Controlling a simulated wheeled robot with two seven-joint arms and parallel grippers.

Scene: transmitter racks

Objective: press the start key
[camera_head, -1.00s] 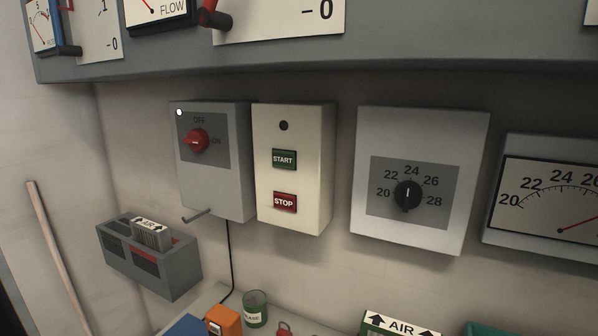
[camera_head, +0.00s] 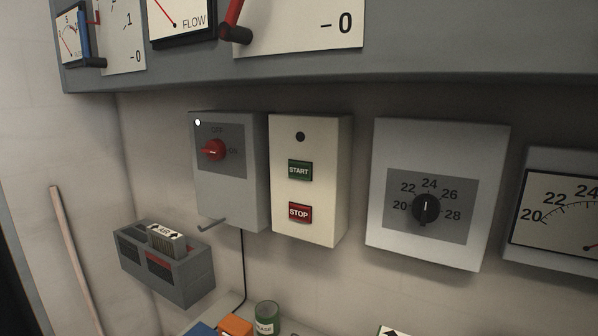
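The green start key (camera_head: 299,170), marked START, sits on a cream wall box (camera_head: 310,235). A red stop key (camera_head: 299,213), marked STOP, is below it on the same box. A dark round lamp or hole (camera_head: 300,137) is above the start key and looks unlit. Neither of my grippers shows in the head view, and nothing covers the start key.
A grey switch box (camera_head: 228,195) with a red rotary knob (camera_head: 214,150) and a protruding lever (camera_head: 213,224) is left of the cream box. A dial box (camera_head: 425,248) is to the right. Below are a grey holder (camera_head: 180,278) and a green can (camera_head: 266,318). A grey panel (camera_head: 330,68) overhangs.

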